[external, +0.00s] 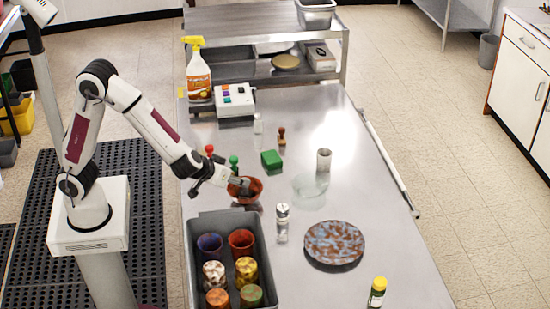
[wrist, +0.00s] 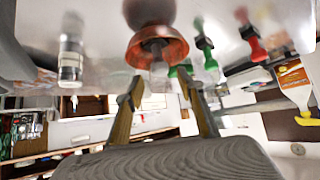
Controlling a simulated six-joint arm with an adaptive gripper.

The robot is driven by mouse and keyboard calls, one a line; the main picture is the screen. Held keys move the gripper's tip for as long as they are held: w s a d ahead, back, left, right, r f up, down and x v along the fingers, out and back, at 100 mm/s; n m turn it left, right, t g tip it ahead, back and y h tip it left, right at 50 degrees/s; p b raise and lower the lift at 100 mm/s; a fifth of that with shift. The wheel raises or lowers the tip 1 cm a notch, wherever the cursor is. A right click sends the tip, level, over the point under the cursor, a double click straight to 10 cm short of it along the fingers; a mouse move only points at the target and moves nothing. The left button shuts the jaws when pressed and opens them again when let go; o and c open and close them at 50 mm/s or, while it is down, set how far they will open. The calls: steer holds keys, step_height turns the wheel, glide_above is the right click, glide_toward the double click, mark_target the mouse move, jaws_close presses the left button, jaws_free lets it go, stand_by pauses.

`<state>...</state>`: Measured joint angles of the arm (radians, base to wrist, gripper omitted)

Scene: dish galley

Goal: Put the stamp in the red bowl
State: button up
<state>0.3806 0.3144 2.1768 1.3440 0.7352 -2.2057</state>
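The red bowl (external: 246,196) sits on the steel table behind the grey bin; the wrist view, which is upside down, shows it straight ahead (wrist: 158,42). My gripper (external: 242,184) is at the bowl, covering part of it. In the wrist view the fingers (wrist: 160,92) stand apart with nothing clearly held. A pale grey thing shows by the bowl's rim; I cannot tell what it is. Stamp-like pieces with knob handles stand beyond: a red one (external: 209,150), a green one (external: 234,160) and a brown one (external: 281,133). The bowl's inside is mostly hidden.
A grey bin (external: 191,262) with several cups stands in front. A green block (external: 271,160), metal cylinder (external: 323,161), glass bowl (external: 310,186), shaker (external: 282,222) and speckled plate (external: 334,243) are on the table. A spray bottle (external: 198,76) stands at the back.

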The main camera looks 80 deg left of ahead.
steer(key=v, duration=0.6)
steer(key=shift+s+d, duration=0.15)
steer(key=shift+r, duration=0.15)
stand_by(0.3)
steer(key=s+a+r+m+g+h, duration=0.15)
steer(key=s+a+r, duration=0.35)
steer(key=s+a, duration=0.5)
steer(key=s+d+r+m+h, duration=0.1)
steer(key=s+d+m+h, duration=0.1)
steer(key=s, duration=0.5)
steer(key=s+d+r+m+h, duration=0.1)
steer(key=s+d+m+h, duration=0.1)
steer(key=s+m, duration=0.3)
steer(key=shift+s+d+r+h, duration=0.35)
steer(key=shift+s+d, duration=0.2)
steer(key=shift+s, duration=1)
